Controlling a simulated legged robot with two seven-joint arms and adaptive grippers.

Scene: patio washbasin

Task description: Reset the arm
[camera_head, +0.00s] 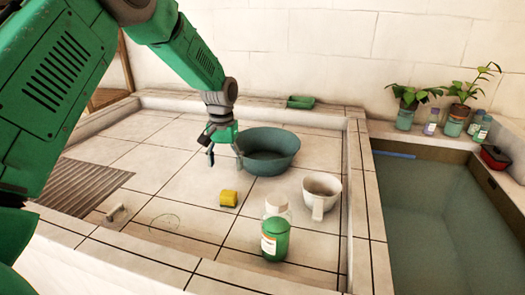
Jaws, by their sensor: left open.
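My left arm comes in from the upper left. Its gripper (225,157) is open and empty, fingers pointing down, above the tiled counter. It is just left of a dark green basin (268,153), and one finger overlaps the basin's left rim in the picture; I cannot tell whether they touch. My right gripper is not in the picture.
A green soap dish (300,102) is by the wall. A water-filled trough (440,215) lies right, with potted plants (405,115) behind. The counter's left middle is clear.

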